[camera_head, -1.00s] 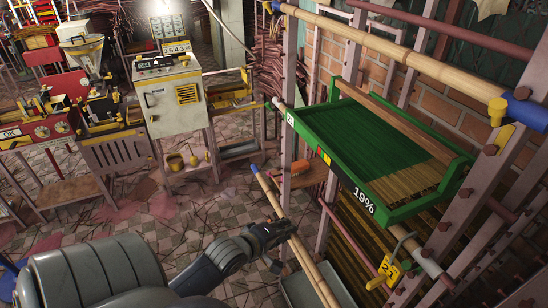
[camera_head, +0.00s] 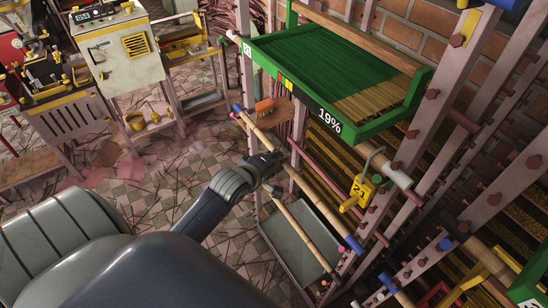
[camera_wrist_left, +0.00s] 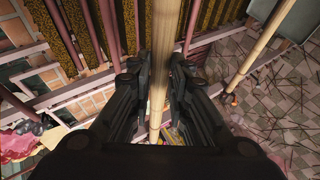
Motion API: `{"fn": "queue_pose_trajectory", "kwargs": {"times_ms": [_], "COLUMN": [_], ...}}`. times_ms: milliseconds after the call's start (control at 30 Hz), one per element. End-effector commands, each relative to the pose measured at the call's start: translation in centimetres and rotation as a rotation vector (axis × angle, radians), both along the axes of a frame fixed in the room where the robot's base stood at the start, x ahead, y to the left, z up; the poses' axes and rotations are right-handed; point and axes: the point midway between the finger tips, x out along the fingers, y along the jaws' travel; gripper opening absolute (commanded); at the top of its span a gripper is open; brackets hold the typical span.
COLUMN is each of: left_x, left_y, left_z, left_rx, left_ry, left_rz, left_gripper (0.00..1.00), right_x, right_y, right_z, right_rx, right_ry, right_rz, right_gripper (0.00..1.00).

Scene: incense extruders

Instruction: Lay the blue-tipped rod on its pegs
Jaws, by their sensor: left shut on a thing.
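The blue-tipped rod is a long bamboo pole (camera_head: 314,202) with a blue tip at each end, sloping from upper left to lower right in the head view. My left gripper (camera_head: 268,163) is shut around it, nearer the upper end. In the left wrist view the rod (camera_wrist_left: 161,55) runs lengthwise between the fingers of my left gripper (camera_wrist_left: 160,85). The rod is in front of the rack (camera_head: 404,152); I cannot tell whether it touches it. Several small pegs show low on the rack; which belong to this rod is unclear. My right gripper is not in view.
A green tray (camera_head: 415,118) marked 19% sits on the rack above the rod. Another pole (camera_head: 305,235) and a grey bin (camera_head: 274,238) are below the held rod. Tiled floor (camera_head: 135,195) is open at left.

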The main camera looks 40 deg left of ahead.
Motion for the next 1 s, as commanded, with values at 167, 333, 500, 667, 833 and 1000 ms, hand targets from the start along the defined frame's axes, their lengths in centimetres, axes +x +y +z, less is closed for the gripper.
{"fn": "queue_pose_trajectory", "kwargs": {"times_ms": [167,333,500,667,833,1000], "left_x": [0.07,0.08,0.08,0.07,0.06,0.04], "left_y": [0.01,0.01,0.01,0.01,0.01,0.01], "left_z": [-0.64,-0.68,-0.66,-0.67,-0.69,-0.75], "left_rx": [0.0,0.0,0.0,0.0,0.0,0.0], "left_ry": [-0.002,-0.002,-0.002,-0.002,-0.002,0.0], "left_rz": [0.0,0.0,0.0,0.0,0.0,0.0], "left_gripper": [0.0,0.0,0.24,0.41,0.41,0.54], "right_x": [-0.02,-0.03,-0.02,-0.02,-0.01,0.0], "right_y": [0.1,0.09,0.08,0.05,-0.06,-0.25], "right_z": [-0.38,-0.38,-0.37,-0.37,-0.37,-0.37], "right_rx": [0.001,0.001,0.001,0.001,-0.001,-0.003], "right_ry": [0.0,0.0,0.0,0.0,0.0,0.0], "right_rz": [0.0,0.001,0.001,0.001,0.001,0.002], "right_gripper": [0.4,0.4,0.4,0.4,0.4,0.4]}}
